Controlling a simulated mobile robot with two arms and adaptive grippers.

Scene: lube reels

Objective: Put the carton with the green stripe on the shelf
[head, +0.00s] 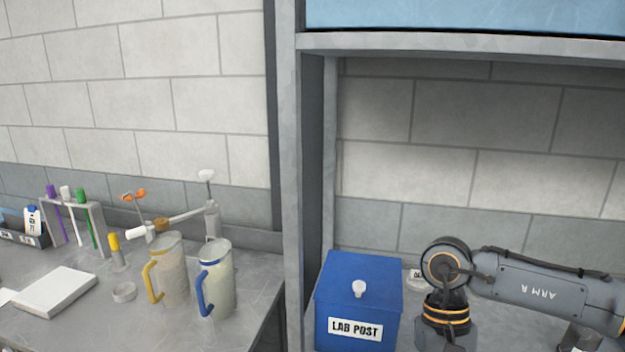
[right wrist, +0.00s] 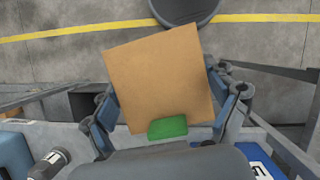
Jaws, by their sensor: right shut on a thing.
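The carton (right wrist: 160,75), plain brown with a green stripe (right wrist: 167,127) at its lower edge, fills the middle of the right wrist view. My right gripper (right wrist: 168,104) is shut on it, with a blue finger along each side. The carton sits tilted in that picture. The head view shows my right arm (head: 545,288) at the lower right, but its gripper and the carton are not visible there. A grey shelf board (head: 450,44) spans the frame at the upper right of the head view. My left gripper is in neither view.
A blue LAB POST box (head: 359,285) stands under the board, beside my right arm. A grey upright (head: 291,180) separates this bay from the left bench, which holds two jugs (head: 216,280), a tube rack (head: 75,205) and a white block (head: 55,291). A yellow floor line (right wrist: 60,31) crosses behind the carton.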

